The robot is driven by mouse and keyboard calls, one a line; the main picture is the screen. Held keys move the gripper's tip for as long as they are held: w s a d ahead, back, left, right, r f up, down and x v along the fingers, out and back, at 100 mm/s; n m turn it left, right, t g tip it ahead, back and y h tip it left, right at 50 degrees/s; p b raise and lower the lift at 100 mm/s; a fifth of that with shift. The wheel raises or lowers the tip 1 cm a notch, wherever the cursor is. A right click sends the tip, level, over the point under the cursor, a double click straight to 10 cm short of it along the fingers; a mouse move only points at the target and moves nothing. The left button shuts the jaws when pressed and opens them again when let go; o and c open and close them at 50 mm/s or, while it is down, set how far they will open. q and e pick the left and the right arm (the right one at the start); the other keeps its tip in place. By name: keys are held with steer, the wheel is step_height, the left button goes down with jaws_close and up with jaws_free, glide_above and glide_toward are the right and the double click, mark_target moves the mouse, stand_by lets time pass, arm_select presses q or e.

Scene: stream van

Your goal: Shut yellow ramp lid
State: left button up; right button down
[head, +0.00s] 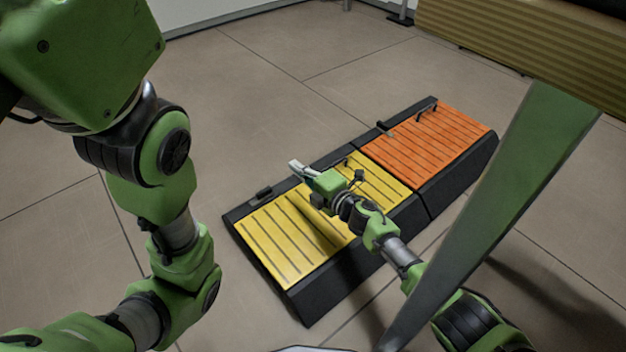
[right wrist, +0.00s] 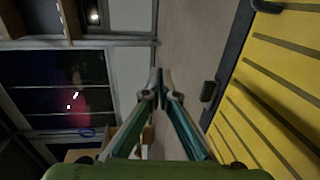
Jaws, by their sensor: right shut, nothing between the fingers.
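The yellow ramp lid (head: 285,237) is a slatted panel in a black-framed ramp box on the floor. It looks flat in its frame, though I cannot tell whether it is fully seated. It also fills the right side of the right wrist view (right wrist: 270,95). My right gripper (head: 297,167) is above the lid's far edge, its fingers pointing away to the upper left. In the right wrist view the fingertips (right wrist: 160,88) are together with nothing between them. My right forearm hides part of the lid. My left arm shows at the left, but its gripper is out of view.
An orange slatted lid (head: 430,138) adjoins at the right, with a black handle (head: 427,106). A small black latch (head: 264,192) sits on the far rim by the yellow lid. A green slanted post stands at the right. Floor beyond the ramp is clear.

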steer(key=v, duration=1.1)
steer(key=shift+s, duration=0.15)
